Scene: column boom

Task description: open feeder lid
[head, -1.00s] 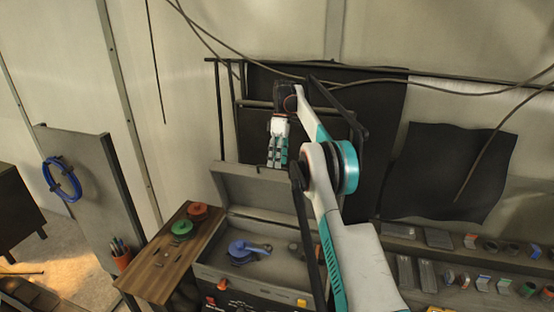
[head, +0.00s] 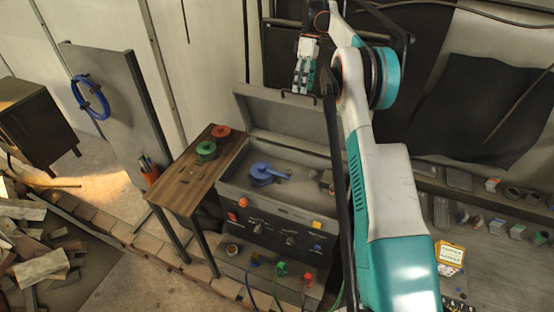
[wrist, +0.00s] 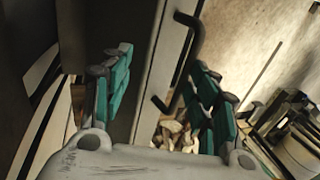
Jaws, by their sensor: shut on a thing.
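The feeder lid (head: 285,115) is a grey panel standing raised and roughly upright at the back of the feeder box (head: 275,212) in the head view. A dark handle (head: 298,94) sits on its upper edge. My gripper (head: 304,84) is at this edge, fingers pointing down, shut on the handle. In the wrist view, the fingers of my gripper (wrist: 162,90) lie on both sides of the lid's pale edge (wrist: 158,70) and black bracket-shaped handle (wrist: 184,58). The exact finger contact is hard to see. A blue reel (head: 263,173) lies inside the open box.
A wooden side table (head: 180,190) with a green reel (head: 206,150) and a red reel (head: 221,131) adjoins the box on the left. A grey panel with a blue coil (head: 90,97) stands farther left. Shelves with small parts (head: 480,200) are at right.

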